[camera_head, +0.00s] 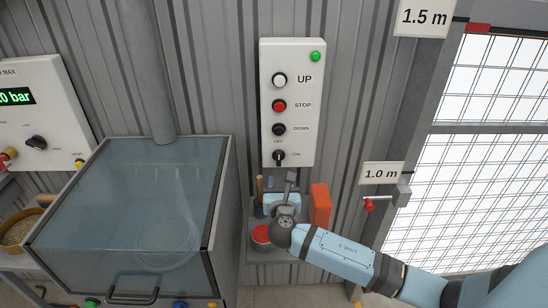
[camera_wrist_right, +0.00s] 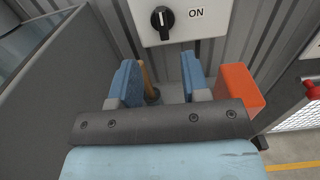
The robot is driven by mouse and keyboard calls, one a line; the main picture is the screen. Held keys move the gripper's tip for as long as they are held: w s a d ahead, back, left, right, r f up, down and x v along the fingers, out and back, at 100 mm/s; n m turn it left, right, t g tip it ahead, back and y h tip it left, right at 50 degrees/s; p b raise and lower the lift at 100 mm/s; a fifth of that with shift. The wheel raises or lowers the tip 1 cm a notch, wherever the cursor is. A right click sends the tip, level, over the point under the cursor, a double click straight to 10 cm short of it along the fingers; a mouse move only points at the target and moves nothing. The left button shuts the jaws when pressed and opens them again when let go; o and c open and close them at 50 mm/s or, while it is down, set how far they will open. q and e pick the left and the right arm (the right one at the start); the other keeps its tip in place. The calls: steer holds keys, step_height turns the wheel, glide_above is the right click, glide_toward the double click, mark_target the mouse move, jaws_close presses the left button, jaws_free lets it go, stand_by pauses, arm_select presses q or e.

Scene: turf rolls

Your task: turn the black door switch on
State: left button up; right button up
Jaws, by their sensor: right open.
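The black door switch (camera_head: 279,157) is a rotary knob at the bottom of a white control panel (camera_head: 300,105) on the corrugated wall. OFF is printed above it and ON to its right. Its white mark stands roughly upright, towards OFF. In the right wrist view the knob (camera_wrist_right: 162,19) is near the top edge. My right gripper (camera_head: 284,187) is just below the panel. My left gripper is not in view.
Below the panel a small shelf holds a red-topped tin (camera_head: 262,235), a wooden-handled tool (camera_head: 260,190) and an orange block (camera_head: 320,204). A glass-lidded cabinet (camera_head: 232,215) stands left. A gate with a red-handled latch (camera_head: 370,204) is right.

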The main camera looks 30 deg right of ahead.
mark_target(279, 156)
steer(key=p+x, duration=0.1)
steer(key=x, duration=1.1)
steer(key=shift+w+p, duration=0.1)
steer(key=shift+p, duration=0.25)
steer(key=shift+w+d, duration=0.3)
steer(key=shift+w, duration=0.15)
jaws_close()
